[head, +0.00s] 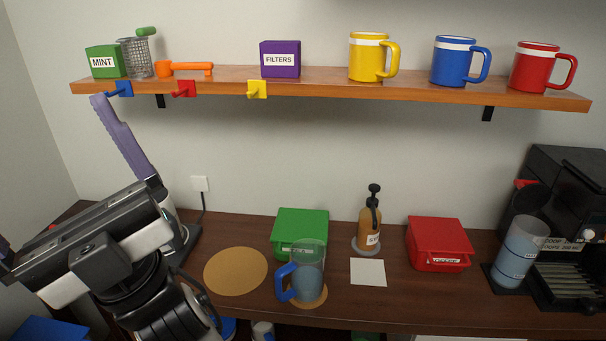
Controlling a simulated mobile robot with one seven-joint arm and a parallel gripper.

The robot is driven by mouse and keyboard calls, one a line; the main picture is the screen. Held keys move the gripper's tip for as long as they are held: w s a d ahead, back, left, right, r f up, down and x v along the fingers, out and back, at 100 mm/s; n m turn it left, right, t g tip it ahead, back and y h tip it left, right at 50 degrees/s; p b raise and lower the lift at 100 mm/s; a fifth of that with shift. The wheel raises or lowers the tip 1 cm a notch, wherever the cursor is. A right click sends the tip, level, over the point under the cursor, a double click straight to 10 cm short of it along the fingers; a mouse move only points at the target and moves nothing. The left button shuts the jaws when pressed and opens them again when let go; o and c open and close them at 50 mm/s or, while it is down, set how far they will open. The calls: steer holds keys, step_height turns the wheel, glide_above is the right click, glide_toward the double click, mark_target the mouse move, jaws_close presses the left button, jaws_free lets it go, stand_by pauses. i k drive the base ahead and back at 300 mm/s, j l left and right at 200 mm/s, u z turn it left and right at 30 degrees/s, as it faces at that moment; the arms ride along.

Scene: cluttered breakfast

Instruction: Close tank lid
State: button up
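A clear cylindrical container (520,255) with bluish contents stands at the right, beside the black coffee machine (570,205).
On the counter (215,310) are a round tan mat (236,271), green box (300,226), blue-handled glass mug (308,268), pump bottle (368,228), white square (368,272) and red box (438,244). A wooden shelf (320,86) with mugs and boxes hangs above.

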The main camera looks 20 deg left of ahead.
mark_target(532, 196)
steer(key=i+l+u, duration=0.1)
steer(key=l, duration=0.2)
steer(key=i+l+u, duration=0.25)
steer(key=l, duration=0.4)
steer(key=i+l+u, duration=0.1)
steer(key=l, duration=0.25)
steer(key=i+j, duration=0.05)
steer(key=i, duration=0.05)
